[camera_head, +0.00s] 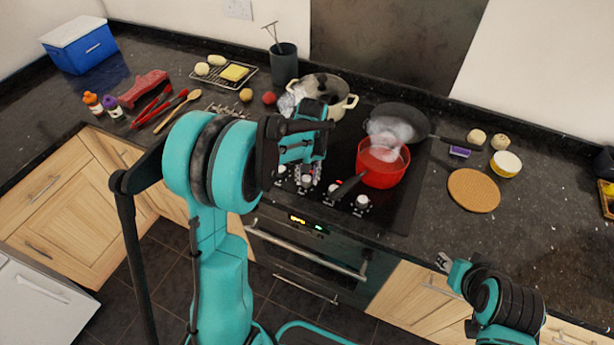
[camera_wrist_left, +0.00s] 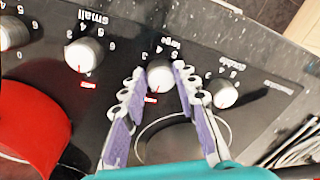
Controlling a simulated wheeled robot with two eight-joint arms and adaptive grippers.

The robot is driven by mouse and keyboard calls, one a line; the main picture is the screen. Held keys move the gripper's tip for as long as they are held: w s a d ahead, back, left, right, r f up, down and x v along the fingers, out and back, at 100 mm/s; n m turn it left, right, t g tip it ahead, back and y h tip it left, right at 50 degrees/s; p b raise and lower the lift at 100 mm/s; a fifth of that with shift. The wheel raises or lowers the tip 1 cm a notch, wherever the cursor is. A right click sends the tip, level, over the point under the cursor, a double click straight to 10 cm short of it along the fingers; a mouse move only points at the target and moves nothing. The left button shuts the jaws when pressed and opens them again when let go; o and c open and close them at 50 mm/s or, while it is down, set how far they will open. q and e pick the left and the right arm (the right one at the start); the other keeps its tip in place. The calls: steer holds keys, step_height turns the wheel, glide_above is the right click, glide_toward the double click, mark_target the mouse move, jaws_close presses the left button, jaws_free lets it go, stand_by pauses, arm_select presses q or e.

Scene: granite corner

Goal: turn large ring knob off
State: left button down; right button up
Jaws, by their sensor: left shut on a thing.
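The large ring knob (camera_wrist_left: 160,76) is a silver-white dial on the black cooktop panel, under the label "large" in the left wrist view. My left gripper (camera_wrist_left: 159,71) has its two purple-padded fingers on either side of this knob and is shut on it. A red mark shows beside the knob's lower edge; its exact setting is unclear. In the head view my left gripper (camera_head: 306,177) reaches down to the knob row and hides part of it. My right gripper (camera_head: 445,262) is low at the right, away from the knobs; its finger opening is too small to judge.
Neighbouring knobs, one marked "small" (camera_wrist_left: 84,54) and another (camera_wrist_left: 224,94), sit close on both sides. A steaming red pot (camera_head: 384,164), a dark pan (camera_head: 397,122) and a cream pot (camera_head: 345,106) stand on the cooktop. Counter around the cork mat (camera_head: 474,191) is mostly clear.

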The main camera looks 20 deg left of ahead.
mark_target(309, 179)
arm_select(q)
steer(key=shift+n, duration=0.4)
steer(key=c, duration=1.2)
jaws_free()
steer(key=shift+o, duration=0.2)
step_height(309, 179, up, 12)
steer(key=shift+w+d, duration=0.15)
steer(key=shift+d, duration=0.1)
